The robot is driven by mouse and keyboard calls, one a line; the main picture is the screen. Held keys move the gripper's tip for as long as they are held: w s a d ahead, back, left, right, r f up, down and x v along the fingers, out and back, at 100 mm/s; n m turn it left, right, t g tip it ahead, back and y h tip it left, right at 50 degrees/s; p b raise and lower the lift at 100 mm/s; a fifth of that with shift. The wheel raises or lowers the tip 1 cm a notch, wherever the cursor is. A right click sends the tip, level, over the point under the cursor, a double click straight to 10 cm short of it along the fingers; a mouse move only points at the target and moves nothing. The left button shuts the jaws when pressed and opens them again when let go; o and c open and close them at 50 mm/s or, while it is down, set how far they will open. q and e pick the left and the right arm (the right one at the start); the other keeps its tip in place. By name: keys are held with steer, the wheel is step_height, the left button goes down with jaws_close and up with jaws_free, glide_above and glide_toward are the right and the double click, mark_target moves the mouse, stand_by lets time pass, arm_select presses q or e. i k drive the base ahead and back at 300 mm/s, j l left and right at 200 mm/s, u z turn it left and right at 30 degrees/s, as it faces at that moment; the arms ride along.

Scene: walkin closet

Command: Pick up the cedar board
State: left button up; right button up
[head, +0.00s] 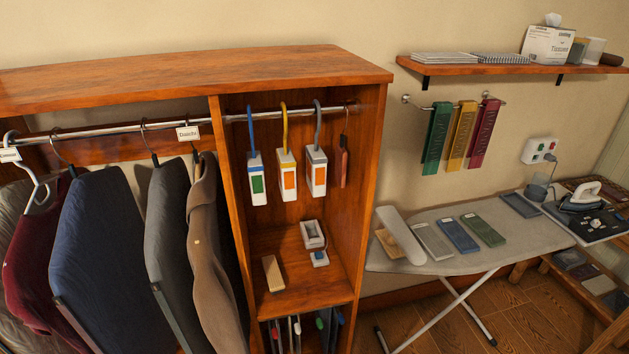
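No label marks the cedar board, and several wooden pieces could be it. A reddish-brown wooden piece (342,162) hangs from a hook on the short rod at the right of the wooden cubby. A light tan block (273,273) lies on the cubby shelf below. Another tan piece (389,243) lies on the ironing board, partly hidden under a long pale sleeve-shaped board (401,235). Neither of my grippers is in view.
Three white hanging units (288,177) share the short rod. A small grey-white box (312,234) stands on the shelf. Jackets (110,255) hang at left. The ironing board (450,262) carries several flat slabs; an iron (580,197) stands at far right.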

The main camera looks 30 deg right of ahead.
mark_target(341, 163)
steer(key=z, duration=0.7)
